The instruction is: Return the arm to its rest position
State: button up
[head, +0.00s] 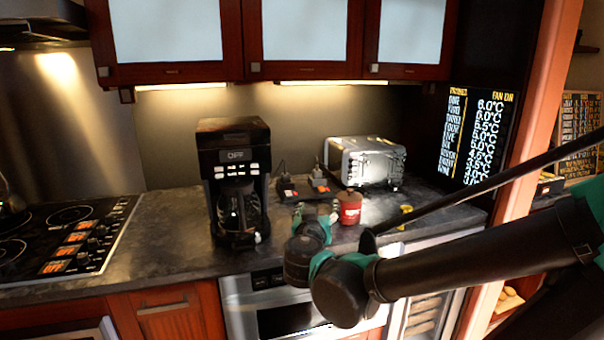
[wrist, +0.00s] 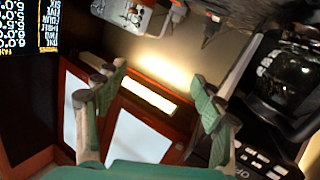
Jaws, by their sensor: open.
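My arm reaches in from the right in the head view, bent at a dark elbow in front of the counter (head: 150,255). My gripper is mostly hidden behind my own arm links in the head view. In the wrist view my gripper (wrist: 155,108) shows two green-padded fingers spread wide apart, with nothing between them. The wrist view is upside down and shows the wall cabinets beyond the fingers. A microwave drawer (head: 232,306) sits under the counter, partly hidden behind my arm; I cannot tell its exact state.
A toaster (head: 365,160) is at the back. A stove (head: 65,235) lies left. Wall cabinets (head: 310,35) hang above. The counter between stove and coffee maker is clear.

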jog(key=s+d+f+m+g+h, duration=0.1)
jog(key=s+d+f+g+h, duration=0.2)
jog(key=d+f+g, duration=0.75)
jog(key=s+d+f+g+y, duration=0.1)
jog(key=s+d+f+y, duration=0.1)
jog(key=s+f, duration=0.3)
jog(key=s+d+f+g+y, duration=0.1)
jog(key=s+d+f+y, duration=0.2)
jog(key=f, duration=0.7)
jog(key=shift+s+d+f+n, duration=0.15)
jog(key=shift+s+d+n, duration=0.2)
jog(key=shift+s, duration=1.05)
